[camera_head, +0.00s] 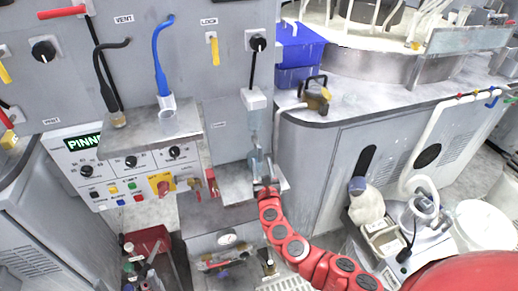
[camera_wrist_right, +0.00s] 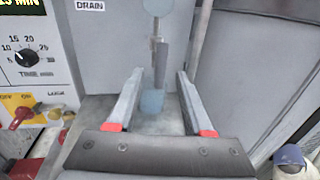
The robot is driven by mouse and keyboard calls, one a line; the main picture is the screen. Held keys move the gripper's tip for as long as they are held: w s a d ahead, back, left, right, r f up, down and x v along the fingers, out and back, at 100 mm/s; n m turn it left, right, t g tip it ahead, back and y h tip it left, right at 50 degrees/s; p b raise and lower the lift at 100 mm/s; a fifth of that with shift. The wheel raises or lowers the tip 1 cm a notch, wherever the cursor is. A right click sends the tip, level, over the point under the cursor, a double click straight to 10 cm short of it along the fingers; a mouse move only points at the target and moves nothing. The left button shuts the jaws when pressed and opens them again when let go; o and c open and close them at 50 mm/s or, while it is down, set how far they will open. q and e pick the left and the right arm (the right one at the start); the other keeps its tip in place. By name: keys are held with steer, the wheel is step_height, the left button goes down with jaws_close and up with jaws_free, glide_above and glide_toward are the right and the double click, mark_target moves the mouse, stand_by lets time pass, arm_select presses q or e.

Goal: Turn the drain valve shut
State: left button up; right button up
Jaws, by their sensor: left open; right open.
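The drain valve is a pale blue, see-through fitting (camera_wrist_right: 152,101) with an upright grey lever (camera_wrist_right: 161,62), seen in the right wrist view beside a DRAIN label (camera_wrist_right: 90,5). My right gripper (camera_wrist_right: 160,73) is open, with one finger on each side of the lever in that view. A gap shows on both sides, and I cannot tell how far the lever lies beyond the fingertips. In the head view my right gripper (camera_head: 262,160) is at the grey cabinet front, over a small shelf, and hides much of the valve. My left gripper is not in view.
A control panel with knobs (camera_head: 131,162) and a yellow-backed red switch (camera_head: 161,185) is left of the valve. Red-handled valves (camera_head: 211,180) sit close by on the left. A grey cabinet (camera_head: 310,160) stands close on the right. A gauge (camera_head: 227,238) is below.

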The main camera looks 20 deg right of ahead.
mark_target(261, 156)
steer(key=w, duration=0.3)
steer(key=w+d+b, duration=0.1)
steer(key=w, duration=0.2)
steer(key=shift+w+d+f, duration=0.1)
steer(key=shift+w, duration=0.1)
steer(key=shift+w+d+b, duration=0.15)
steer(key=shift+w+b, duration=0.4)
steer(key=shift+w, duration=0.35)
jaws_close()
